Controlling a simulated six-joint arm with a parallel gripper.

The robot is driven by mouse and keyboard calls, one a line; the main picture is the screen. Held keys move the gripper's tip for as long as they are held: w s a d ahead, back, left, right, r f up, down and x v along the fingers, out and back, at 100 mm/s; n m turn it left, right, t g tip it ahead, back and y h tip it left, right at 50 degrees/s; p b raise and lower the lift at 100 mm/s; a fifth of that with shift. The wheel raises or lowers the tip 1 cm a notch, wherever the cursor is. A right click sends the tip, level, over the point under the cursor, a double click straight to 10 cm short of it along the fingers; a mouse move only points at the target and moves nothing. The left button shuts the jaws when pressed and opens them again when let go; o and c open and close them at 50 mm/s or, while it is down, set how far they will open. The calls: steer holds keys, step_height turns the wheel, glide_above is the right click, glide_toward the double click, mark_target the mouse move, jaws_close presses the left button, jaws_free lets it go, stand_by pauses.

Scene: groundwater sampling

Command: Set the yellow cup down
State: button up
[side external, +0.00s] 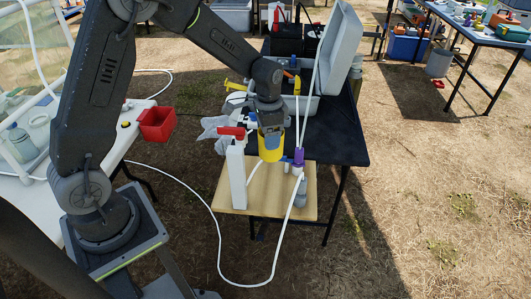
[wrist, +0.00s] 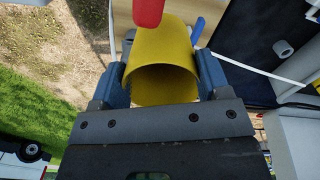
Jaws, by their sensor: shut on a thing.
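The yellow cup (side external: 270,153) is held in my gripper (side external: 271,133) above the wooden board (side external: 297,206) in the side view. In the wrist view the cup (wrist: 163,62) sits between the two blue-grey fingers of my gripper (wrist: 160,80), with its open mouth facing the camera. The fingers press on the cup's two sides. The side view does not show clearly whether the cup's bottom touches anything.
A white upright post with a red handle (side external: 232,131) stands close left of the cup. A purple fitting (side external: 299,157) on a grey stand is close right. A white hose (side external: 218,237) loops in front. The dark table (side external: 342,150) has bare room at right.

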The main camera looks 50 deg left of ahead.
steer(key=n, duration=0.3)
steer(key=s+r+n, duration=0.1)
steer(key=shift+n, duration=0.4)
step_height(320, 180, up, 8)
steer(key=w+a+n, duration=0.1)
steer(key=w+n, duration=0.1)
steer(key=n, duration=1.1)
steer(key=shift+n, duration=0.3)
step_height(320, 180, down, 23)
steer(key=shift+f, duration=0.15)
steer(key=o, duration=1)
